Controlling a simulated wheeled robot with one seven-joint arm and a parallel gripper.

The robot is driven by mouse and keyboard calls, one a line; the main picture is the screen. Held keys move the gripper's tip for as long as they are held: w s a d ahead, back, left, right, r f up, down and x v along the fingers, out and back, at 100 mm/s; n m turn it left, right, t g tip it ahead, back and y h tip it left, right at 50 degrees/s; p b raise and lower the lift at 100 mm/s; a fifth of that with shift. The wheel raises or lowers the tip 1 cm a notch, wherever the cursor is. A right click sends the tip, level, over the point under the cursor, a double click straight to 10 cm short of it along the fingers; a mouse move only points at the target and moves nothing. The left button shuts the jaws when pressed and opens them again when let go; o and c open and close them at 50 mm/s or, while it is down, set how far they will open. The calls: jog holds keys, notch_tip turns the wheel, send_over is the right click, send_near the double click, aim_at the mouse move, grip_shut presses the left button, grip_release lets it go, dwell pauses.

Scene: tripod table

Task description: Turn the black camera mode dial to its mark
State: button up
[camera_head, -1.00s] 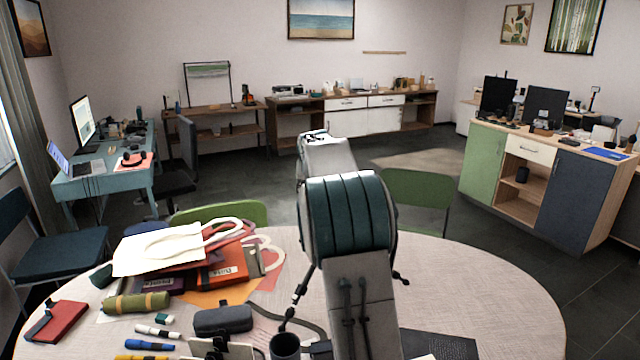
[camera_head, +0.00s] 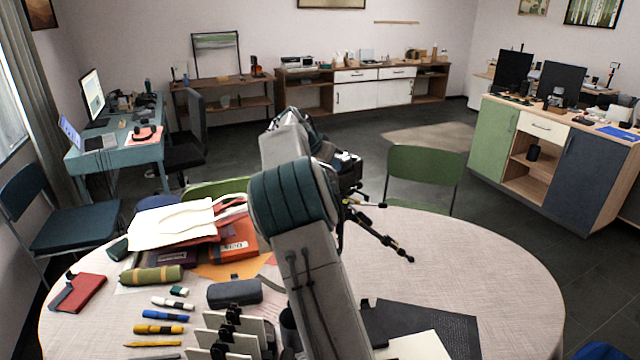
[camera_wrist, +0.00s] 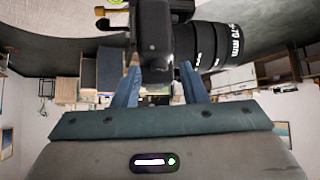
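A black camera (camera_head: 347,170) with a tripod (camera_head: 372,229) under it is on the far side of the round table, partly hidden by my arm in the head view. In the wrist view the camera body (camera_wrist: 153,38) is close, with its lens (camera_wrist: 217,46) pointing right. My gripper (camera_wrist: 160,68) has its two blue fingers apart, their tips close to the camera body; contact cannot be told. The fingers are hidden in the head view. I cannot make out the mode dial or its mark in either view.
On the round table (camera_head: 480,260), bags (camera_head: 175,222), books, a dark case (camera_head: 235,293) and pens lie at left. A dark mat (camera_head: 440,330) is at front right. The right of the table is clear. A green chair (camera_head: 425,175) stands behind.

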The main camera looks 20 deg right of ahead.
jog(key=a+r+m+g+h+p, duration=0.1)
jog(key=a+r+m+g+p, duration=0.4)
jog(key=a+r+p, duration=0.45)
jog(key=s+d+r+n+t+y+b, duration=0.1)
jog(key=s+d+n+y+b, duration=0.25)
jog(key=s, duration=0.85)
jog(key=s+a+f+n+y+b, duration=0.1)
jog(key=s+a+n+y, duration=0.1)
jog(key=s, duration=0.5)
jog(key=s+a+f+n+t+y+b, duration=0.1)
jog(key=s+a+f+n+y, duration=0.1)
jog(key=s+a+n, duration=0.2)
jog(key=shift+s+a, duration=0.55)
jog(key=shift+s, duration=1.2)
jog(key=shift+s+n, duration=0.1)
jog(key=shift+n, duration=0.15)
